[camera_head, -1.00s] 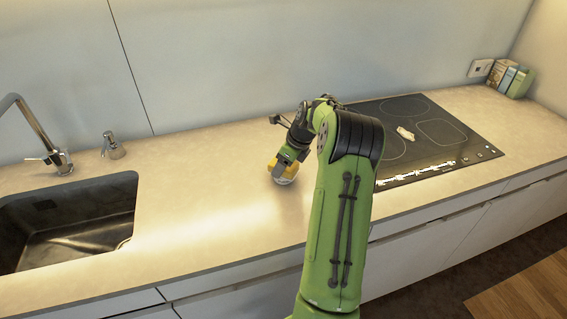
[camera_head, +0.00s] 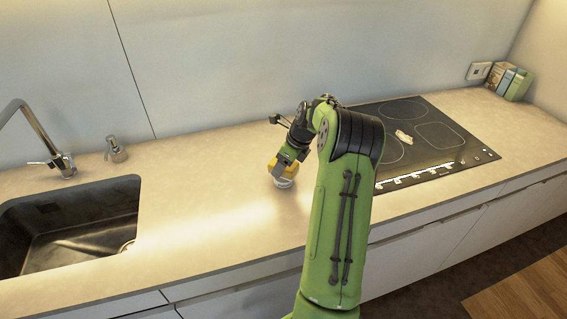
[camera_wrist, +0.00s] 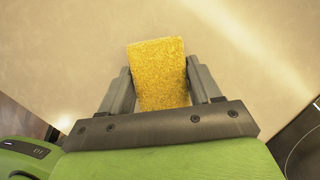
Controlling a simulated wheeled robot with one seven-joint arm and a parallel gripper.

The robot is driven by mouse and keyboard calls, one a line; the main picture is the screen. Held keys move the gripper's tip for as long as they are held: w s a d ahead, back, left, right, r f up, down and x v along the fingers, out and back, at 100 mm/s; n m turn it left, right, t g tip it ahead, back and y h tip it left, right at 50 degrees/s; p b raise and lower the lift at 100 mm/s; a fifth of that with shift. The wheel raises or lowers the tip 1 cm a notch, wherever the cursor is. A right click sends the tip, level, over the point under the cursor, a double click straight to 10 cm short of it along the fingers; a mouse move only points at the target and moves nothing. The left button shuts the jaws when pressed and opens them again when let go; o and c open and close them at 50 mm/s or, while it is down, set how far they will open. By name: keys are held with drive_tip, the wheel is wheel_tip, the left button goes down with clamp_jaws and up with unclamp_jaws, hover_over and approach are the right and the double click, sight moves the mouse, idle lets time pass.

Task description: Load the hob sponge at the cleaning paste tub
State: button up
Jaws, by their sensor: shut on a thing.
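The yellow hob sponge (camera_head: 281,168) is between the fingers of my gripper (camera_head: 285,163), low over the counter left of the hob. In the wrist view, my gripper (camera_wrist: 160,72) is shut on the sponge (camera_wrist: 160,80), with one finger on each side. A small white round tub (camera_head: 284,182), which looks like the cleaning paste tub, is directly under the sponge and partly hidden by it. I cannot tell whether sponge and tub touch. The wrist view does not show the tub. The black hob (camera_head: 445,135) has a whitish patch (camera_head: 404,138) on it.
A dark sink (camera_head: 75,225) with a tap (camera_head: 40,135) and a small metal dispenser (camera_head: 115,150) are at left. The counter (camera_head: 200,190) between sink and gripper is clear.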

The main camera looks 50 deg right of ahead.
drive_tip(key=shift+r+p, duration=2.5)
drive_tip(key=shift+r, duration=0.15)
drive_tip(key=shift+f, duration=0.15)
